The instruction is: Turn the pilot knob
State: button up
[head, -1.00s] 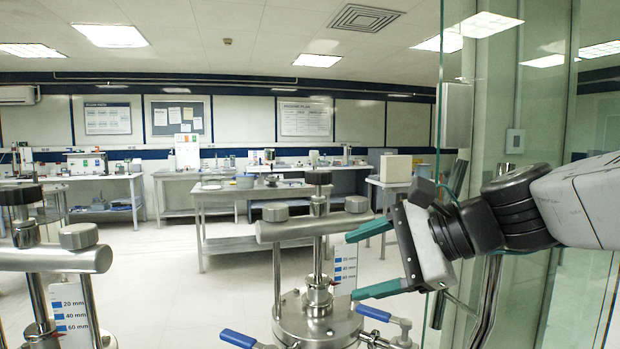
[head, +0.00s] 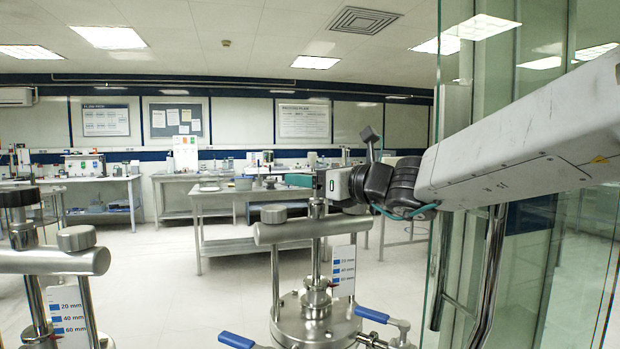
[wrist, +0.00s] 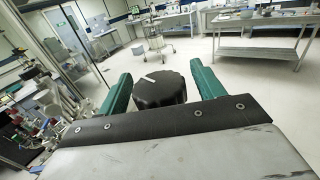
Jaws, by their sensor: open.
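The black ribbed knob with a white mark (wrist: 160,88) shows in the wrist view between the two green fingers of my gripper (wrist: 159,74). The fingers stand on either side of it, and I cannot tell whether they touch it. In the head view my open gripper (head: 300,181) is at the top of the middle steel column (head: 283,231), and it hides most or all of that column's knob. Another black knob (head: 20,197) tops the column at the left.
The middle column has a steel crossbar and blue-handled levers (head: 236,340) at its base. A scale card (head: 343,271) hangs beside its spindle. A glass panel (head: 470,200) stands at the right. Benches (head: 245,215) stand farther back, with open floor before them.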

jog(key=shift+w+a, duration=0.2)
jog(key=shift+a, duration=0.1)
jog(key=c, duration=1)
jog(key=shift+g, duration=0.3)
